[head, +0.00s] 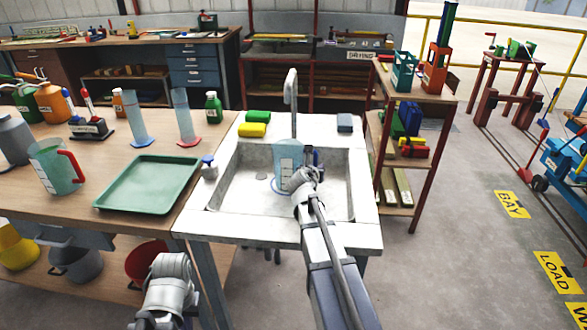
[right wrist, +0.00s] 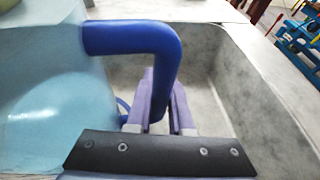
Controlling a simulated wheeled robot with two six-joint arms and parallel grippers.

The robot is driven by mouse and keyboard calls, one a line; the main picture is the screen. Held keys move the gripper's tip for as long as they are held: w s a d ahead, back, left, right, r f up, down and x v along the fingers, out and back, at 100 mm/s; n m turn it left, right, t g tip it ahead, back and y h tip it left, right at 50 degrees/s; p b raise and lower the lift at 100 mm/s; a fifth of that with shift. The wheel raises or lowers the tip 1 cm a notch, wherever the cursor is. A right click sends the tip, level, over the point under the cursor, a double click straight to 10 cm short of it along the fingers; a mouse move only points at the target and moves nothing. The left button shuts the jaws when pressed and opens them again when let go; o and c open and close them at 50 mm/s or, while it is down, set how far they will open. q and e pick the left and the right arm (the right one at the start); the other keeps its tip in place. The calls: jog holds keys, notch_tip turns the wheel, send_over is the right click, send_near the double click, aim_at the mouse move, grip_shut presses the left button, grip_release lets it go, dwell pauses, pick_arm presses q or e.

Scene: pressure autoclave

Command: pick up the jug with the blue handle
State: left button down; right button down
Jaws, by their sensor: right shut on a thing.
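The jug with the blue handle (head: 286,163) is pale blue and see-through. It is upright in or just above the sink basin; I cannot tell whether its base touches the bottom. In the right wrist view the jug's body (right wrist: 45,105) fills the left side, and its thick blue handle (right wrist: 145,38) bends down between my fingers. My right gripper (right wrist: 160,105) is shut on the lower part of this handle. In the head view my right wrist hides part of the handle. My left arm shows at the bottom, but its fingers do not show.
The sink (head: 228,222) has a tap (head: 292,100) behind the jug and walls around it. A shelf rack (head: 425,175) is close on the right.

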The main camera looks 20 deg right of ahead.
jog(key=shift+r, duration=0.2)
notch_tip(320, 180, up, 10)
jog(key=p, duration=1)
jog(key=shift+f, duration=0.15)
